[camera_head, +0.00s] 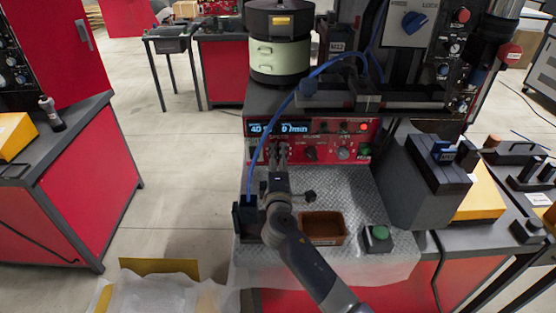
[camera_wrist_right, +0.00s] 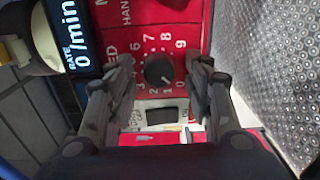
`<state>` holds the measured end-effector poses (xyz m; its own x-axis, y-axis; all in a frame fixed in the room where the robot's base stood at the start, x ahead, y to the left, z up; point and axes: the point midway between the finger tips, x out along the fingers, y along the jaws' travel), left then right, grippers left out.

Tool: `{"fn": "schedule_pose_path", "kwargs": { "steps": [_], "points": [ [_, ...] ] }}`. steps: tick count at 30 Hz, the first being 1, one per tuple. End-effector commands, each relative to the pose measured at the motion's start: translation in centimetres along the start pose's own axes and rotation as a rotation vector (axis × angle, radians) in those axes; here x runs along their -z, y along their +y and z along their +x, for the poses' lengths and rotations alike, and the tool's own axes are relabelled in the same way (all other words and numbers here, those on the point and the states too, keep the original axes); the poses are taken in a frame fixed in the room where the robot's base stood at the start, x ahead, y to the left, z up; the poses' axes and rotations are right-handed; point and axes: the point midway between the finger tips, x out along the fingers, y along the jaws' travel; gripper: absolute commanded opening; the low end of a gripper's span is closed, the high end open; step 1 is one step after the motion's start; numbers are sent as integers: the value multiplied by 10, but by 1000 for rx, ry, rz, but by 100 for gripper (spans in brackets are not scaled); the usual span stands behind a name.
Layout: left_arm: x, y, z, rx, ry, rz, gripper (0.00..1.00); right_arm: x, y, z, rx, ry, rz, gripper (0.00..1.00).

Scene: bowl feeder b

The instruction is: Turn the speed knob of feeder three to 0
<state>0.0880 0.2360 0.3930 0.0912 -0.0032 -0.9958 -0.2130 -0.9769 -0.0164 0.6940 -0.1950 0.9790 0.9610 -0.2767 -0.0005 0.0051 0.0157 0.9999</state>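The speed knob (camera_wrist_right: 158,70) is a small round black knob on the red panel (camera_wrist_right: 175,42). A printed white number scale surrounds it in the right wrist view. My right gripper (camera_wrist_right: 157,64) is open, with one finger on each side of the knob and a visible gap to each. In the head view my right gripper (camera_head: 277,152) is at the left part of the red front panel (camera_head: 328,127) and hides the knob. The display (camera_wrist_right: 72,32) beside the knob shows a rate of 0 /min. My left gripper is not in view.
A blue hose (camera_head: 290,98) arcs past the panel's left side. Below the panel are a patterned metal plate (camera_head: 363,198), a brown bin (camera_head: 323,227) and a green button box (camera_head: 378,239). A dark grey block (camera_head: 425,180) stands to the right. More panel knobs (camera_head: 310,153) sit right of my gripper.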

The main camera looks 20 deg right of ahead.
Motion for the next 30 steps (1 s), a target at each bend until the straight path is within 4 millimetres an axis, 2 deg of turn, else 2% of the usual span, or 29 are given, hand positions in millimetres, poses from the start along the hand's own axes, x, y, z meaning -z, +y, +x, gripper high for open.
{"fn": "schedule_pose_path", "kwargs": {
  "steps": [8, 11, 21, 25, 30],
  "points": [
    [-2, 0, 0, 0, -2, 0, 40, 1, -1, -9, 1, 2, 1, 47],
    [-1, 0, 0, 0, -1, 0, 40, 1, -1, -24, 1, 3, 3, 47],
    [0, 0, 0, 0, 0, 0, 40, 0, -1, -92, 3, 1, 1, 47],
    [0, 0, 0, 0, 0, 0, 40, 0, -1, -109, 1, 1, 1, 47],
    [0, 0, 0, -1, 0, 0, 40, 0, 0, -119, 0, 0, 0, 47]
  ]
}}
